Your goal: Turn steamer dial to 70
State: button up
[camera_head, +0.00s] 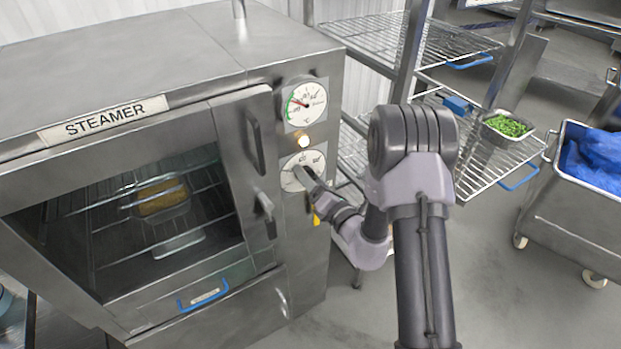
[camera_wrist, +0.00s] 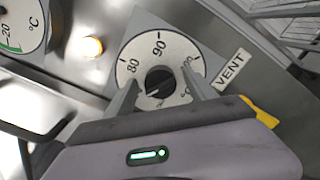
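The steamer (camera_head: 220,80) stands at left with its glass door shut. Its lower dial (camera_head: 292,181) has a white face and sits on the right front panel. In the wrist view the dial (camera_wrist: 140,52) shows the marks 80, 90 and 100, with a black knob (camera_wrist: 160,79) at its centre. A pale line on the knob points to the lower left, below the 80; the number there is hidden. My gripper (camera_wrist: 160,82) is open at the dial, one finger on each side of the knob, with gaps showing. In the head view my gripper (camera_head: 305,178) covers part of the dial.
A temperature gauge (camera_head: 306,104) and a lit lamp (camera_head: 304,141) are above the dial. A VENT label (camera_wrist: 231,69) is beside it. Door handles (camera_head: 265,210) stick out to its left. A wire rack (camera_head: 480,165) with a green-filled pan (camera_head: 507,126) stands at right.

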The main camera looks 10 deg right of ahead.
jog(key=p+v, duration=0.2)
jog(key=v, duration=1.5)
jog(key=shift+s, duration=0.2)
